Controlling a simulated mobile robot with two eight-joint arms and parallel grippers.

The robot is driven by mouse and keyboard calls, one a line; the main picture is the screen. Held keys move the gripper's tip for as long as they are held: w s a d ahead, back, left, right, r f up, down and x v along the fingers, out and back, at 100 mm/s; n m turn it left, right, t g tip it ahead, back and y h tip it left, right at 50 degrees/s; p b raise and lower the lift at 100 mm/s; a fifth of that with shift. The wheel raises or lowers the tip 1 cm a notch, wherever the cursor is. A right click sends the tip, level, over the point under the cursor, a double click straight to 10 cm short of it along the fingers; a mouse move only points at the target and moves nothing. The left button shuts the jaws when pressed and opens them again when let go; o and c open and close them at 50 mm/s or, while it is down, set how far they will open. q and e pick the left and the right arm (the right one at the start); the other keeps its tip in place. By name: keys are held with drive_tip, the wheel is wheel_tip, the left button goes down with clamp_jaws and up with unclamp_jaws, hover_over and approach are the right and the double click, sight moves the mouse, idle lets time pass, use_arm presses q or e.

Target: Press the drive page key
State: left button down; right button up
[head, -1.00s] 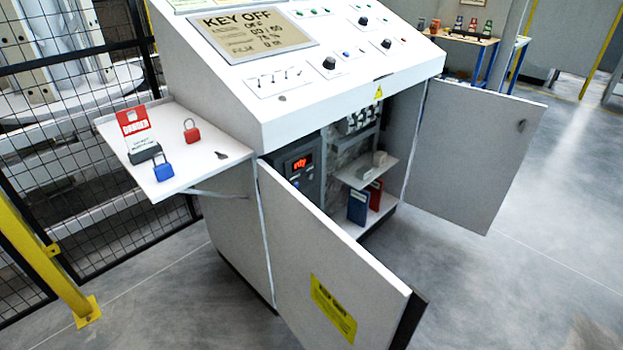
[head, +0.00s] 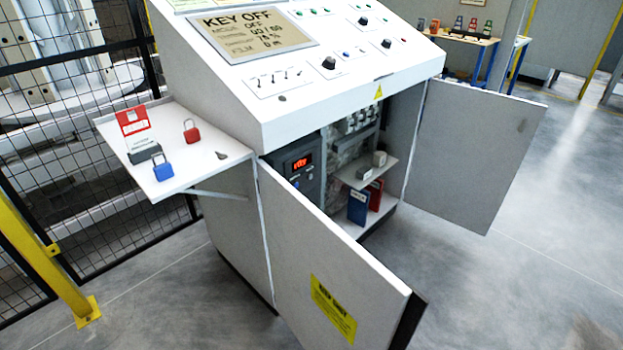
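The control console (head: 212,112) stands in the middle of the head view with a sloped top panel. Its screen (head: 256,30) reads "KEY OFF" with smaller lines below. Below the panel, the cabinet is open, and a drive unit (head: 298,165) with a lit red display sits inside at the left. Small keys on the drive are too small to tell apart, and its lower part is hidden behind the left door (head: 325,265). Neither of my grippers shows in the head view.
The right door (head: 475,155) stands wide open. A side shelf (head: 190,170) holds a red padlock (head: 191,131), a blue padlock (head: 163,171) and a red danger tag (head: 131,120). Blue and red binders (head: 358,207) stand inside. A yellow post (head: 45,265) and mesh fence are at left.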

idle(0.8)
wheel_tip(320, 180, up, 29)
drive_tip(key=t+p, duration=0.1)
drive_tip(key=p, duration=2.6)
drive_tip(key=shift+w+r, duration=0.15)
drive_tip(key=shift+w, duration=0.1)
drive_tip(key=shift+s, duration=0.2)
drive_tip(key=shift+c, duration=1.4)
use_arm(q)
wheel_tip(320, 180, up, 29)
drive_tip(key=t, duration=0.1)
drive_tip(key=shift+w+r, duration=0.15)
